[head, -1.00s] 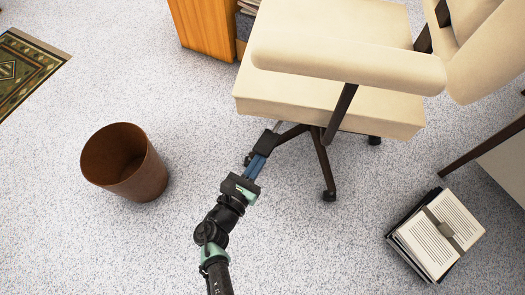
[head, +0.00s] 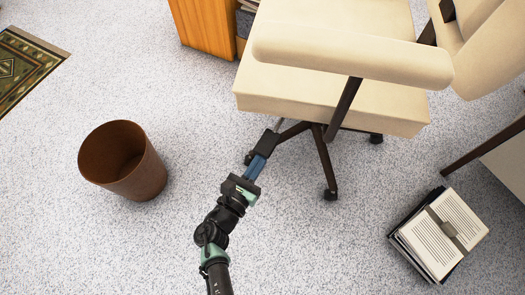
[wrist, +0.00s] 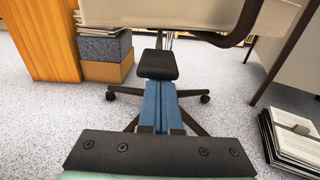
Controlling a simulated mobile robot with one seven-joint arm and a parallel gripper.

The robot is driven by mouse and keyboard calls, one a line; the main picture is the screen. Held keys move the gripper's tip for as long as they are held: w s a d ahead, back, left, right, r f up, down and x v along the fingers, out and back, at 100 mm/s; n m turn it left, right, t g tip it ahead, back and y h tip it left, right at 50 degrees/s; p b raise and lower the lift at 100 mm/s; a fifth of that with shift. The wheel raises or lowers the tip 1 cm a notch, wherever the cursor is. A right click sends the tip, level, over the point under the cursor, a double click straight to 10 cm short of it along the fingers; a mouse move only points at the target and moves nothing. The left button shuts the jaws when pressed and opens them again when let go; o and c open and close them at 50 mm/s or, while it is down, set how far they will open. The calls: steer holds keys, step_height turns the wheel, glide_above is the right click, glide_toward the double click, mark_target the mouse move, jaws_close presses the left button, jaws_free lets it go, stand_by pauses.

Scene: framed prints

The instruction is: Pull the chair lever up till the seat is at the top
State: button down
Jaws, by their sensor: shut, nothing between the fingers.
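The cream office chair (head: 330,100) fills the upper right of the head view. Its seat edge crosses the top of the wrist view (wrist: 200,14). A thin grey rod under the seat ends in a flat black paddle, the chair lever (head: 266,143), also in the wrist view (wrist: 157,65). My gripper (head: 261,156) has its blue fingers shut, with nothing between them. The fingertips (wrist: 158,84) lie at the paddle's near end and seem partly under it. Contact is hard to make out.
A brown wastebasket (head: 124,161) stands left of my arm. Books and papers (head: 440,235) lie at the right. The chair's wheeled base (head: 324,160) spreads beyond the lever. A wooden cabinet (head: 206,30) stands behind. The speckled floor between is clear.

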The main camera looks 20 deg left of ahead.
steer(key=s+f+p, duration=0.1)
steer(key=s+f, duration=0.3)
steer(key=s, duration=0.6)
steer(key=shift+a+p, duration=0.35)
steer(key=shift+p, duration=0.05)
